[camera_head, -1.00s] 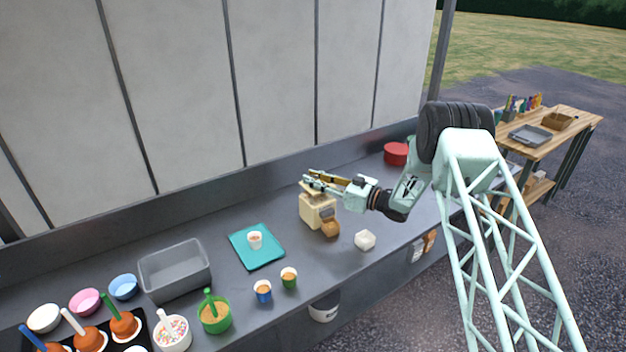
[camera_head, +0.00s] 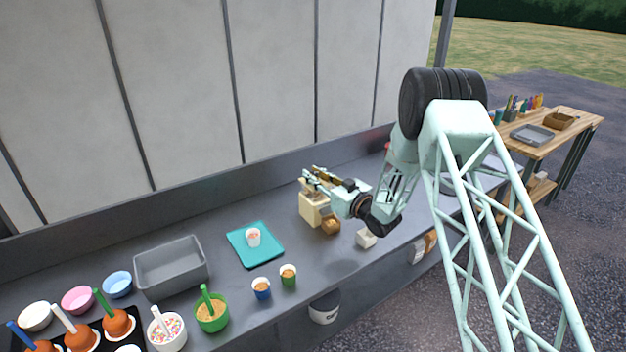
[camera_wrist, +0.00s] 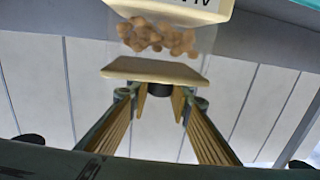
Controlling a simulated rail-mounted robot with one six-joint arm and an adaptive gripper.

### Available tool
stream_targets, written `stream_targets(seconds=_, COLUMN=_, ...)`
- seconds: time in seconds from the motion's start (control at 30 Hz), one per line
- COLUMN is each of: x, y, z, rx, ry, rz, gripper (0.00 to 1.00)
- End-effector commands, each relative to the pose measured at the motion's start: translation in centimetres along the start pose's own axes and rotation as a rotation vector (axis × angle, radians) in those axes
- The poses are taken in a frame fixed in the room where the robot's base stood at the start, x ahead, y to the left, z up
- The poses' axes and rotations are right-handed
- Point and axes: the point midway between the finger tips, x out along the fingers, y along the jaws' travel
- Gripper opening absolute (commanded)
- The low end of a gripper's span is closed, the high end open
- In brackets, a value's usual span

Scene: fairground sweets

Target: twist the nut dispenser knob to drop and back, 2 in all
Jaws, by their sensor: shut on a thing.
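The nut dispenser is a cream box (camera_head: 311,209) on the counter, with a brown part (camera_head: 330,225) at its front right. In the wrist view, its clear hopper (camera_wrist: 155,38) holds several brown nuts. A cream plate (camera_wrist: 155,71) lies between the hopper and a dark round knob (camera_wrist: 160,88). My gripper (camera_wrist: 160,97) has its two fingertips on either side of the knob and is shut on it. In the head view, my gripper (camera_head: 314,178) is at the top of the dispenser. The knob is hidden there by the fingers.
Two filled cups (camera_head: 262,288) stand near the counter's front edge. A grey bin (camera_head: 171,267) is further left.

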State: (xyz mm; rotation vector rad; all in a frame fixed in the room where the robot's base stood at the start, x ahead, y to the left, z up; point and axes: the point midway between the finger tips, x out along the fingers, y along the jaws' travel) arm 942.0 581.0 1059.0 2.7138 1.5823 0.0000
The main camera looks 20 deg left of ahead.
Motion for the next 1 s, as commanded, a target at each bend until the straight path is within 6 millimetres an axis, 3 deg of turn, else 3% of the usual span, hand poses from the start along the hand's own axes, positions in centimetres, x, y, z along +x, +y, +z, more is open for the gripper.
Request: stream_targets(seconds=1.0, x=0.06, y=-0.12, z=0.40, rx=0.000, ry=-0.001, rz=0.452, gripper=0.09)
